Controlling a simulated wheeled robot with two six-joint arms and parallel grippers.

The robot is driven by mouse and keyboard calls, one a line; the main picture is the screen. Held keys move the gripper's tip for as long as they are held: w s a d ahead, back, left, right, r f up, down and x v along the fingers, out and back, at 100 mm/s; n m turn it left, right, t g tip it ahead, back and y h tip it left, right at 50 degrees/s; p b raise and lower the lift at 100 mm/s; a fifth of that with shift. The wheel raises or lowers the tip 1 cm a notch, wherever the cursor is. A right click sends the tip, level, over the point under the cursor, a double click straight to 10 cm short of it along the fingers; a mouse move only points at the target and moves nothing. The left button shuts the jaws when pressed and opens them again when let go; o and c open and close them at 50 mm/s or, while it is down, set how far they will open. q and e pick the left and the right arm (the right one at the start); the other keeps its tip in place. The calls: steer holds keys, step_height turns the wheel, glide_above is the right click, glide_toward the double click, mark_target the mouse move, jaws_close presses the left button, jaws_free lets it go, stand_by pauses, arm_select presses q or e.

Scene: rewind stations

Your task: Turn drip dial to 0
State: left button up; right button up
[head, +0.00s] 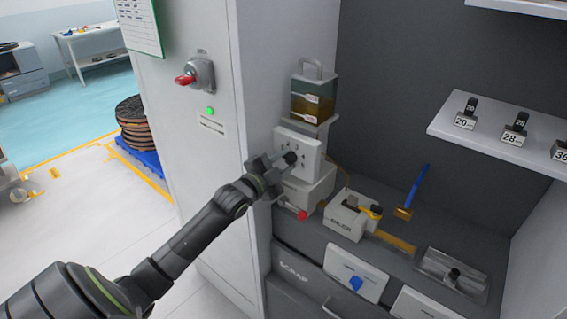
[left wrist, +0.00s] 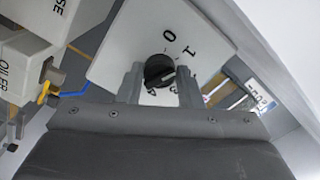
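The drip dial (head: 291,157) is a round black knob on a white plate (head: 312,150), below a clear oil tank (head: 313,98). In the left wrist view the dial (left wrist: 160,70) has the numbers 0, 1, 3 and 4 showing around it. A pale mark on the knob faces the lower right, toward the 3 side. My left gripper (head: 281,163) is at the dial. Its two fingers (left wrist: 160,78) stand apart, one on each side of the knob; I see no clear grip on it. My right gripper is out of view.
A red knob (head: 302,215) sits below the dial. An oiler block (head: 350,215) and a blue-handled brush (head: 413,195) are on the bench to the right. A red-handled switch (head: 187,79) is on the cabinet wall. A shelf (head: 490,128) holds numbered items.

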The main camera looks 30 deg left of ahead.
arm_select(q)
steer(key=shift+c, duration=0.8)
steer(key=shift+n, duration=0.3)
steer(key=n+p, duration=0.2)
steer(key=n, duration=0.1)
steer(key=shift+n, duration=0.4)
steer(key=shift+n+p, duration=0.8)
steer(key=shift+n, duration=1.4)
steer(key=shift+d+f, duration=0.1)
steer(key=o, duration=1)
steer(key=shift+c, duration=0.2)
